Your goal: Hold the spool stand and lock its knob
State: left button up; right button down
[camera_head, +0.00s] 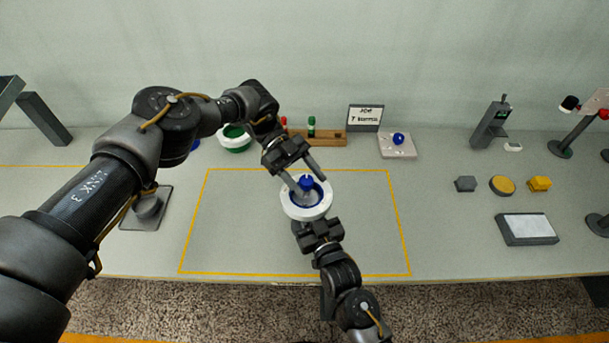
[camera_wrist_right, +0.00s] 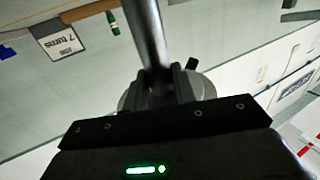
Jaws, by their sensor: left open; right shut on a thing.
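The spool stand (camera_head: 290,208) is a white round piece with a dark blue inside, standing within the yellow outline. Its blue knob (camera_head: 306,182) sticks up at the centre. My left gripper (camera_head: 304,180) is open and reaches down from the upper left, its fingers close around the knob; I cannot tell if they touch it. My right gripper (camera_head: 304,220) is shut on the near side of the stand. In the right wrist view, a grey round part (camera_wrist_right: 204,86) shows behind the right gripper's fingers, which hide the grip itself.
A sign reading 7 turns (camera_head: 365,117), a wooden rack (camera_head: 332,138) with coloured spools and a pale plate with a blue ball (camera_head: 398,138) stand behind. A green-and-white ring (camera_head: 236,140) is at back left. The outlined area (camera_head: 235,235) is otherwise clear.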

jog(key=shift+f, duration=0.15)
pick_arm(q)
jog(key=v, duration=1.2)
pick_arm(e)
jog(key=c, duration=1.1)
grip_release()
jog(key=shift+o, duration=0.2)
